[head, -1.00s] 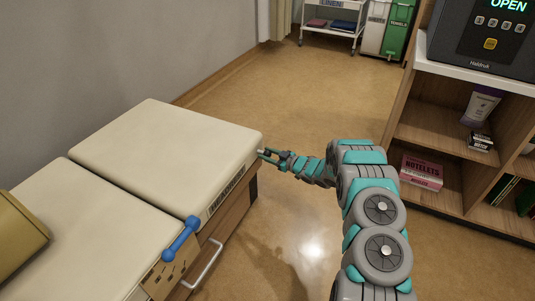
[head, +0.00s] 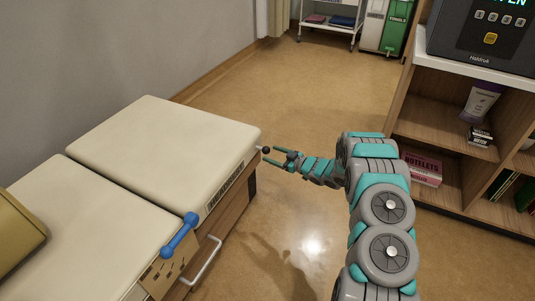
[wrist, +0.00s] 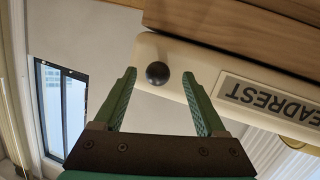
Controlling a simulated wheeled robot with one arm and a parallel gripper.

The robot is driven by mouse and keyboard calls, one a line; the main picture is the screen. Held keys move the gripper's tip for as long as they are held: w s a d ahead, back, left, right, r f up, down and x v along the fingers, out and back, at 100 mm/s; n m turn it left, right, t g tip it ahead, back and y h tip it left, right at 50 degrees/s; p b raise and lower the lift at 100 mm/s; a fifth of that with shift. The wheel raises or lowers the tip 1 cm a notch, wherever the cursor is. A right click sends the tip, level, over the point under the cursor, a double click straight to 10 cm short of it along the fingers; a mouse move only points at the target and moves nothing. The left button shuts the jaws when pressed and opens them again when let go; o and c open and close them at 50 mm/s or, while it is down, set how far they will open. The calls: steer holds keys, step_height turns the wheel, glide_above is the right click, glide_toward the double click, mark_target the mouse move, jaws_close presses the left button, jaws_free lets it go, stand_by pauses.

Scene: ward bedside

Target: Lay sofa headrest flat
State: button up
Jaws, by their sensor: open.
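The sofa headrest (head: 165,137) is the cream padded far section at the left of the head view. It looks close to level with the cushion before it; a slight tilt cannot be told. In the wrist view, which is upside down, its edge (wrist: 270,65) carries a "HEADREST" label (wrist: 270,98). A round black knob (wrist: 157,73) stands out from the headrest's side near its corner. My gripper (head: 263,154) is open at that corner, with one finger on each side of the knob. I cannot tell if either finger touches it.
Wooden sofa base (head: 233,200) lies below the headrest. A blue dumbbell-shaped handle (head: 180,235) and a metal rail (head: 207,262) are on the near side. An open shelf unit (head: 435,120) with books and boxes stands right. The floor (head: 300,100) between is clear.

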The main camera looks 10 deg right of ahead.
steer(key=v, duration=0.3)
steer(key=shift+s+d, duration=0.15)
steer(key=shift+s, duration=0.1)
steer(key=shift+w+r, duration=0.1)
